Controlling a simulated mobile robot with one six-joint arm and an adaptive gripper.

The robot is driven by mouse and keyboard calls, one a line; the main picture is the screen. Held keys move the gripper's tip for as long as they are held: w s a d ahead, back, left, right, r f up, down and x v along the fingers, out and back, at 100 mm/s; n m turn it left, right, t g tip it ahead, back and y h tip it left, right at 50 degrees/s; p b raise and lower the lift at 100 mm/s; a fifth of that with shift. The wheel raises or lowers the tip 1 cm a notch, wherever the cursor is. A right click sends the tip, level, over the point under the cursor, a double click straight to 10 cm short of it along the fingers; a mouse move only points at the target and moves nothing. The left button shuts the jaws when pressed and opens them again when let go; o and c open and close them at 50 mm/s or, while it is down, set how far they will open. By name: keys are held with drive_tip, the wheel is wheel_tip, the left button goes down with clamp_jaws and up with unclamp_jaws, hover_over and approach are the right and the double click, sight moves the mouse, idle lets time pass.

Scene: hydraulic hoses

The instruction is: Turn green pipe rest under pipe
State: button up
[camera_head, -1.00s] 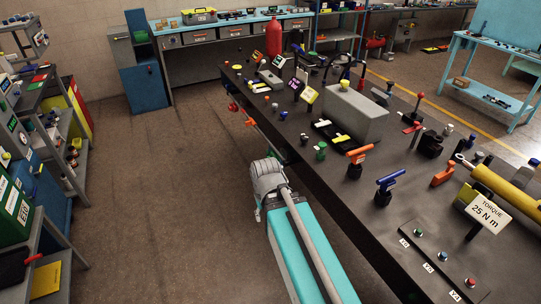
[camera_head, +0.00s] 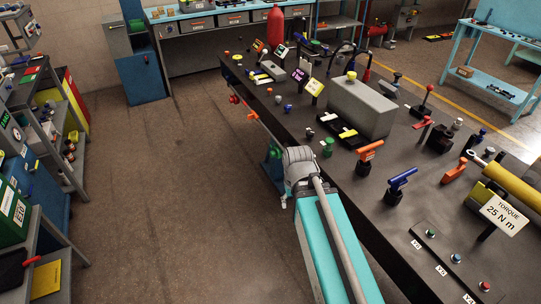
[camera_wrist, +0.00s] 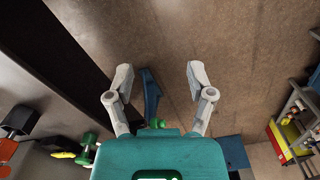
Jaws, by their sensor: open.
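My gripper (camera_wrist: 157,75) is open and empty in the wrist view, with its two grey fingers spread over the brown floor. In the head view my gripper's teal body (camera_head: 272,168) is beside the long edge of the dark bench; its fingers are hard to make out there. A thin pipe (camera_head: 262,124) runs along that bench edge, beyond my gripper. A small green piece (camera_wrist: 157,123) shows between the fingers, just past the gripper body; I cannot tell whether it is the pipe rest. Another green piece (camera_head: 327,147) stands on the bench top; it also seems to show in the wrist view (camera_wrist: 88,143).
The dark bench (camera_head: 330,190) carries an orange handle (camera_head: 369,150), a blue handle (camera_head: 401,180) and a grey box (camera_head: 362,106). Shelves (camera_head: 62,145) stand at the left. The floor (camera_head: 170,190) between is clear. A blue piece (camera_wrist: 150,95) shows between my fingers.

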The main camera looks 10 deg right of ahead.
drive_tip(key=w+d+f+n+h+b, duration=0.1)
drive_tip(key=w+d+f+b, duration=0.1)
drive_tip(key=w+f+b, duration=0.1)
drive_tip(key=n+t+h+b, duration=0.6)
drive_tip(key=n+h+b, duration=1.1)
drive_tip(key=b, duration=1.8)
approach(271, 155)
drive_tip(key=s+a+n+y, duration=0.2)
drive_tip(key=shift+w+a+r+h+b, duration=0.3)
drive_tip(key=shift+w+a+r+h, duration=0.1)
drive_tip(key=shift+r+h, duration=0.1)
drive_tip(key=shift+d, duration=0.15)
drive_tip(key=x, duration=1.3)
drive_tip(key=shift+w+d, duration=0.1)
drive_tip(key=shift+d, duration=0.2)
